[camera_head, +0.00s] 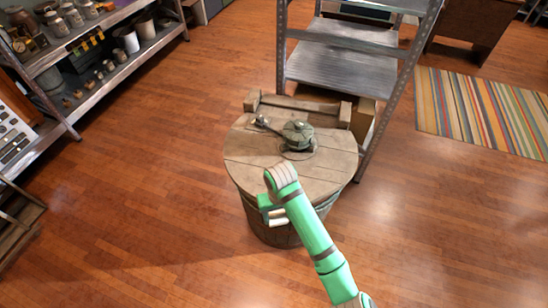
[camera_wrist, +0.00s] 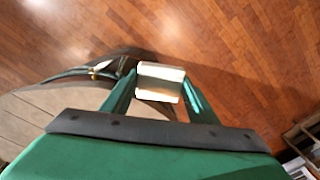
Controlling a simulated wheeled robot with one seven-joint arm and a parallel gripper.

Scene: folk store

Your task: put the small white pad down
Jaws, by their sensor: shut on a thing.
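My gripper (camera_wrist: 157,92) is shut on the small white pad (camera_wrist: 160,80), which shows between the two green fingers in the wrist view. In the wrist view the barrel top (camera_wrist: 30,108) lies to the left, and floor shows beyond the pad. I cannot tell whether the pad touches the barrel.
A grey-green pot-like object (camera_head: 298,134) with a handle sits on the barrel top. A wooden piece (camera_head: 300,108) and a metal shelf (camera_head: 345,65) stand behind. Loaded shelves (camera_head: 100,75) are at the left, a striped rug (camera_head: 485,110) at the right. Wooden floor around is open.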

